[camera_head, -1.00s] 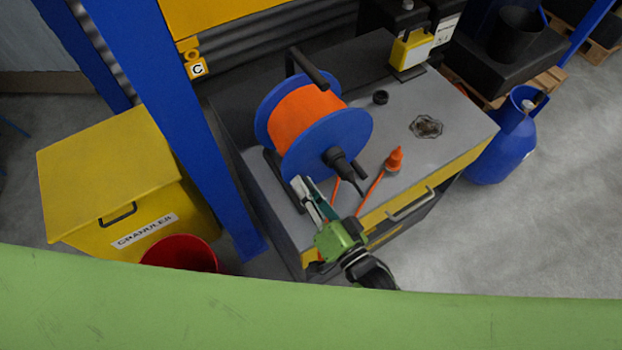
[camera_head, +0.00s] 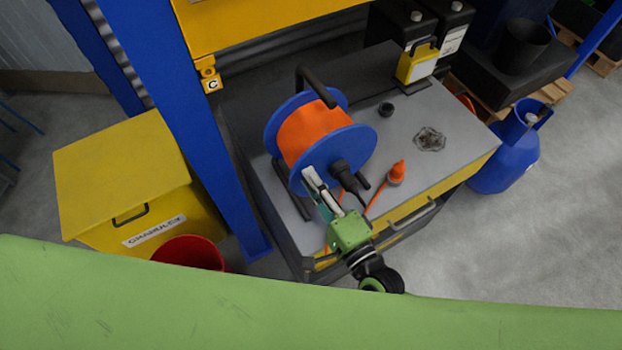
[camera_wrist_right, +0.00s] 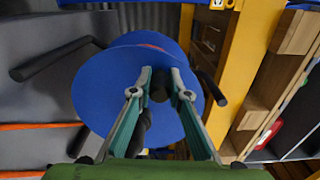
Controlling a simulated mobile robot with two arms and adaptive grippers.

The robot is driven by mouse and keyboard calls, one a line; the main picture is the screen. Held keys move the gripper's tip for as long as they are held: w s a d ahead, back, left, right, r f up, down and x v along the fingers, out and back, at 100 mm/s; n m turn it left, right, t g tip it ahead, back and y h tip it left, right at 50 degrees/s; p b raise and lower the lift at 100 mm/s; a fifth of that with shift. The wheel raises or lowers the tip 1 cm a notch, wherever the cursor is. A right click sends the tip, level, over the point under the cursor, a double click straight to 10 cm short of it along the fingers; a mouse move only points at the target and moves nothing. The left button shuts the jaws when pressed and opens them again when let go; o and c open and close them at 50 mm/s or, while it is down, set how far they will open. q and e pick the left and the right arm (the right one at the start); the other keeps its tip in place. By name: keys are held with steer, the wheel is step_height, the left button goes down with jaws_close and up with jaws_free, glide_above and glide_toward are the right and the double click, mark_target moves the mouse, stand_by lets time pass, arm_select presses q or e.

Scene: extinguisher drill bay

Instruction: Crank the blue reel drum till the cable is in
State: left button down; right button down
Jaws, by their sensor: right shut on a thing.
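The blue reel drum (camera_head: 345,155), wound with orange cable (camera_head: 310,133), sits on the grey top of a cart (camera_head: 440,110). A black hub and crank (camera_head: 342,172) stick out of its near flange. An orange plug (camera_head: 397,172) stands on the cart top, with a stretch of cable running from it toward the front edge. My right gripper (camera_head: 313,182) is at the lower left of the near flange. In the right wrist view its fingers (camera_wrist_right: 160,82) are shut on a dark crank handle (camera_wrist_right: 159,88) in front of the blue flange. My left gripper is out of view.
A black frame bar (camera_head: 316,87) rises behind the drum. A black ring (camera_head: 386,109) and a dark crumpled piece (camera_head: 430,139) lie on the cart top. A blue post (camera_head: 205,120), yellow bin (camera_head: 120,180) and red bucket (camera_head: 188,251) stand left; a blue cylinder (camera_head: 505,155) stands right.

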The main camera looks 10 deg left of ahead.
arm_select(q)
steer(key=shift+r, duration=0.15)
arm_select(e)
steer(key=shift+w+d+r+m, duration=0.1)
steer(key=shift+r+m, duration=0.2)
steer(key=shift+r, duration=0.05)
steer(key=c, duration=2)
jaws_free()
steer(key=shift+o, duration=0.4)
steer(key=shift+d+f, duration=0.1)
steer(key=shift+d, duration=0.05)
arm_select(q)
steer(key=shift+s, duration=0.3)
arm_select(e)
steer(key=v, duration=1.1)
steer(key=shift+s, duration=0.4)
